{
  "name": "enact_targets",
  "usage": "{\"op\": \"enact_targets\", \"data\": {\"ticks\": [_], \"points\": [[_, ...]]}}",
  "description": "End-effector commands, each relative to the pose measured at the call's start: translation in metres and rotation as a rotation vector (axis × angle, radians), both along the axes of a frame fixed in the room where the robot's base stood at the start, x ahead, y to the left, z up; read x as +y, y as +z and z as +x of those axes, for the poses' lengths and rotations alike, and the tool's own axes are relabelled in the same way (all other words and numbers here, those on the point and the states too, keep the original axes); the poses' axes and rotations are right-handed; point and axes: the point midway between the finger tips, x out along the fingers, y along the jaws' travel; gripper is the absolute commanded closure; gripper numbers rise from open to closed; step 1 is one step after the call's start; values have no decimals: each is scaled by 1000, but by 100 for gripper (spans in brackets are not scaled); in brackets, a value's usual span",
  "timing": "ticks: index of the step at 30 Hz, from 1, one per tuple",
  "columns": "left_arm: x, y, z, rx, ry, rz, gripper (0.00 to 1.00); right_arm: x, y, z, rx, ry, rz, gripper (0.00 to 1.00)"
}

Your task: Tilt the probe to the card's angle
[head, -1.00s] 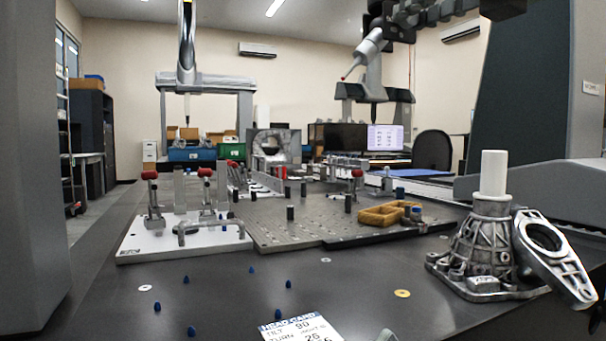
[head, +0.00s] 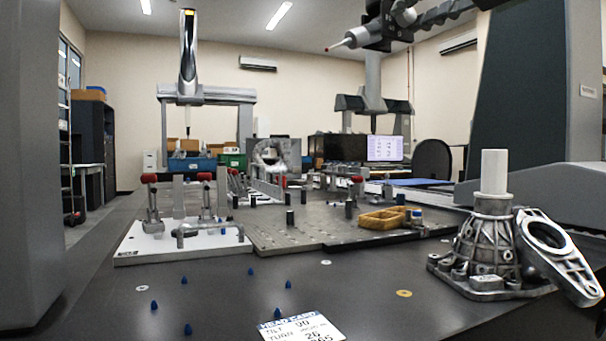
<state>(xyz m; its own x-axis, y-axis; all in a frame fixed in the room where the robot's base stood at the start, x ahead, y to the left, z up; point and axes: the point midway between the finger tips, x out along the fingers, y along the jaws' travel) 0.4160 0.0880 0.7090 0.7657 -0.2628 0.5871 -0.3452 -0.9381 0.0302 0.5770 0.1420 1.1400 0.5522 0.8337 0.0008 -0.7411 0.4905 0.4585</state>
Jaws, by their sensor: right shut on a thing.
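The probe (head: 352,38) is a pale silver stick with a red ball tip, at the upper right of the head view. It points left, close to level, with its tip slightly low. My right gripper (head: 385,28), dark and linked, comes in from the top right and is shut on the probe at its rear end; the exact contact is hard to make out. The white head card (head: 302,328) with a blue band lies on the dark table at the bottom edge, partly cut off. It reads tilt 90, with a turn line below. My left gripper is not in view.
A cast metal housing (head: 484,250) with a white cylinder (head: 494,172) stands at the right. Small blue cones (head: 184,281) dot the table front. The air around the probe is open.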

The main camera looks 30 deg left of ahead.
Motion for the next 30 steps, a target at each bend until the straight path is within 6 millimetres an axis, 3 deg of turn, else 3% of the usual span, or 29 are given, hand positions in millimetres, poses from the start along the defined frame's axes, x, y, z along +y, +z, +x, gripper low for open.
{"op": "enact_targets", "data": {"ticks": [1,12,21,28,29,30], "points": [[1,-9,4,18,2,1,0,-1,3,-1,5,0,14,96],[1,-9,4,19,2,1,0,-1,3,-1,27,1,29,96],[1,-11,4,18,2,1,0,-1,4,-2,318,3,222,96],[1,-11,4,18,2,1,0,-1,4,-2,349,3,243,96],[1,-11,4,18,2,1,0,-1,4,-2,349,3,243,76],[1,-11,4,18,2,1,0,-1,4,-2,348,3,243,71]]}}
